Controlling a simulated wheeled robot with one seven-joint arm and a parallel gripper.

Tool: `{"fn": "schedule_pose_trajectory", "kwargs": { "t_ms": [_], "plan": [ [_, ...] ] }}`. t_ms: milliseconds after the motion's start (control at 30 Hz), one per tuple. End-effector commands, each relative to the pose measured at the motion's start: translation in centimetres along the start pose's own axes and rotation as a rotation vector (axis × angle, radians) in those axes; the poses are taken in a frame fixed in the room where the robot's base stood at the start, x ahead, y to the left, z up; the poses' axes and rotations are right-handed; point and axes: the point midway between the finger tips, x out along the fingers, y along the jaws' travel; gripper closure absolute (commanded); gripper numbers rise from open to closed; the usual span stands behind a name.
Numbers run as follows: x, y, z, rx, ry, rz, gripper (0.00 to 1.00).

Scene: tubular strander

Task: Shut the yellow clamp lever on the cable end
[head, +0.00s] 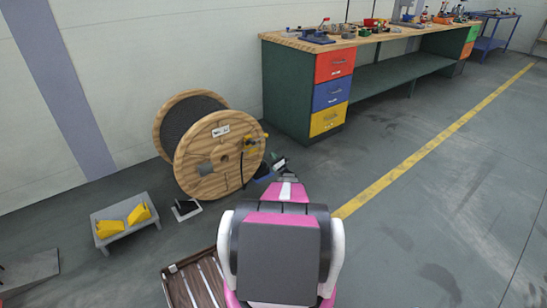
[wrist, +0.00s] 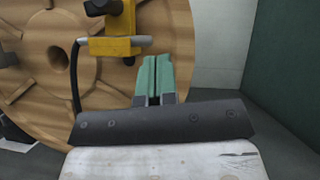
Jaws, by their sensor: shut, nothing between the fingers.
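The yellow clamp (head: 249,141) is on the front face of the wooden cable drum (head: 205,165), right of its hub. In the wrist view the yellow clamp (wrist: 110,47) is at upper left, with a grey rod-like end through it. The black cable (wrist: 76,75) hangs down from it. A yellow upright part, likely the clamp lever (wrist: 120,20), rises above the body and is cut by the top edge; its exact angle is unclear. My gripper (wrist: 155,62) is shut and empty, its teal fingers just right of and below the clamp. I see no clear contact.
A green workbench (head: 290,90) with coloured drawers stands behind right. The floor at right is clear.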

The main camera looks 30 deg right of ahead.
Motion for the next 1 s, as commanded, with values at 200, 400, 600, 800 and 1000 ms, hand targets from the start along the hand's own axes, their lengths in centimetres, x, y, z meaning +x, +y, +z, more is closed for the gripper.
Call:
{"fn": "schedule_pose_trajectory", "kwargs": {
  "t_ms": [200,400,600,800,1000],
  "plan": [
    [4.3,0.0,0.0,0.000,-0.002,0.001,1.00],
    [7.5,0.1,0.9,0.000,-0.001,0.001,1.00],
    [9.0,0.1,2.4,-0.001,0.000,0.000,1.00],
    [9.5,0.0,2.9,0.000,0.000,0.000,1.00],
    [9.5,0.0,2.8,0.000,0.000,0.000,1.00]
  ]
}}
